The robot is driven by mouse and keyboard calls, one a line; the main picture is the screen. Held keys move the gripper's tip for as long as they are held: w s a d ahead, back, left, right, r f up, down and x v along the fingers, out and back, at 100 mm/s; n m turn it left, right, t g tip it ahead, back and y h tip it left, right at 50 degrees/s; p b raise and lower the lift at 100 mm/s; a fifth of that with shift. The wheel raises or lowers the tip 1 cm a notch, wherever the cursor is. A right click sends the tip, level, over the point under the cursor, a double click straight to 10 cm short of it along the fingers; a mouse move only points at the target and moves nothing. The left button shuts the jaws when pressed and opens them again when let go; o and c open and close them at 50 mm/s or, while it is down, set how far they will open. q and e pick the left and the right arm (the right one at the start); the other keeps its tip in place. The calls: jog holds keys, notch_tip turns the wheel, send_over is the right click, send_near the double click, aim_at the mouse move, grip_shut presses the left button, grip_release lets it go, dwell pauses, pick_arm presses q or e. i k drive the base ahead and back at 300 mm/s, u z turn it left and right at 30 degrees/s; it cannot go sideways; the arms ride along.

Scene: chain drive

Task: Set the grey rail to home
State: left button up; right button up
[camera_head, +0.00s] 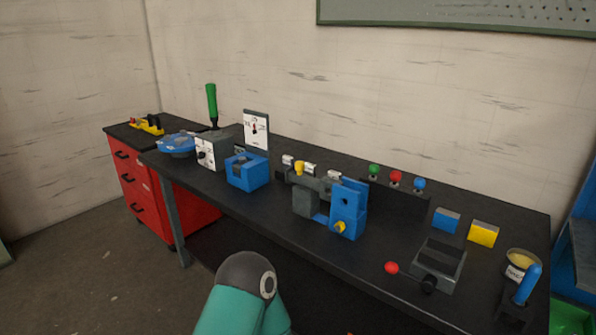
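Neither of my grippers is in view. Only a teal link of my own arm with a dark joint shows at the bottom. A low grey unit (440,262) with a dark top and a black knob (429,284) at its front sits on the right part of the black bench; it may be the grey rail, but I cannot tell for sure. Its position marks are too small to read. A red ball-shaped knob (391,267) is just left of it.
On the black bench (270,215) stand a blue-and-grey vise (347,209), a blue box (247,171), a white dial unit (211,151) with a green handle, a blue block (446,220), a yellow block (483,234) and a tin (518,266). A red cabinet (140,190) stands left.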

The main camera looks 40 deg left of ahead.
aim_at(294, 174)
jog(key=k, duration=1.05)
jog(key=u, duration=0.25)
jog(key=i, duration=0.6)
jog(key=u, duration=0.65)
jog(key=i, duration=0.95)
jog(key=z, duration=0.25)
